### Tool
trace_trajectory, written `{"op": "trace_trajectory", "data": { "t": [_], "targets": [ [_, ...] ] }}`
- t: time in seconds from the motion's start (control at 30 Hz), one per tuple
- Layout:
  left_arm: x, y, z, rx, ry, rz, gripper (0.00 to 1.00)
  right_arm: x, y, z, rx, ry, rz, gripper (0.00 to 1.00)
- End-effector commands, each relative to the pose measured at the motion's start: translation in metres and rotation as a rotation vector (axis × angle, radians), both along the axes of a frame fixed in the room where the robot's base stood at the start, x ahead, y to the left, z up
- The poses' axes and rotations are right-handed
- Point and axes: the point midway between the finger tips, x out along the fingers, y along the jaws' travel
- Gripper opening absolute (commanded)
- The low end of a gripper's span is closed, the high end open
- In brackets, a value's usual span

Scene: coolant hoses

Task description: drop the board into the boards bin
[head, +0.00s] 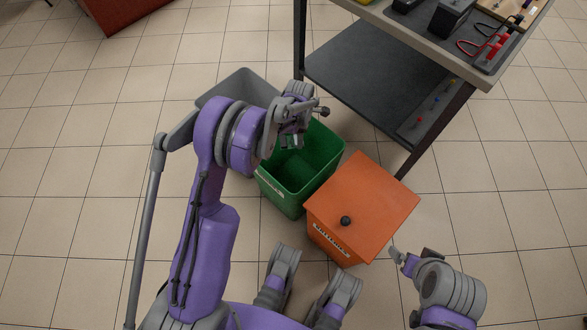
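A green open bin (322,160) stands on the floor at the middle; its front label is mostly hidden by my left arm, so I cannot read it. My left gripper (291,142) is over the bin's back left part, fingers pointing down. A small greenish patch shows at its fingertips, but I cannot tell whether this is a board held there or the bin behind. No board can be made out clearly. My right gripper (402,258) is low at the right, beside the orange bin and away from the green one; its finger gap is unclear.
An orange bin (375,195) with a closed lid and black knob stands right of the green bin. A grey bin (240,86) is behind my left arm. A workbench (400,45) with a lower shelf stands at the back right. The floor at left is clear.

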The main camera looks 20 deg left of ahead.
Motion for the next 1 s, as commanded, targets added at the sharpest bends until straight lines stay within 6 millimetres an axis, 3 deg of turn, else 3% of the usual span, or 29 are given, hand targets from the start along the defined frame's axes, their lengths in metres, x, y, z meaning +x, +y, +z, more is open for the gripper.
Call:
{"op": "trace_trajectory", "data": {
  "t": [0.07, 0.1, 0.27, 0.67, 1.0],
  "targets": [
    [0.000, 0.000, 0.001, 0.000, 0.000, 0.000, 0.03, 0.000, 0.000, 0.000, 0.000, 0.000, 0.000, 0.96],
    [0.000, 0.000, 0.001, 0.000, 0.000, 0.000, 0.63, 0.000, 0.000, 0.000, 0.000, 0.000, 0.000, 0.96],
    [0.000, 0.000, 0.001, 0.000, 0.000, 0.000, 0.92, 0.000, 0.000, 0.000, 0.000, 0.000, 0.000, 0.96],
    [0.000, 0.000, 0.009, 0.000, 0.000, 0.000, 0.93, 0.000, 0.000, 0.003, 0.000, -0.001, 0.000, 0.96],
    [0.000, 0.000, 0.075, 0.000, -0.001, 0.000, 0.93, -0.002, 0.000, 0.021, 0.000, -0.007, 0.000, 0.96]
  ]
}}
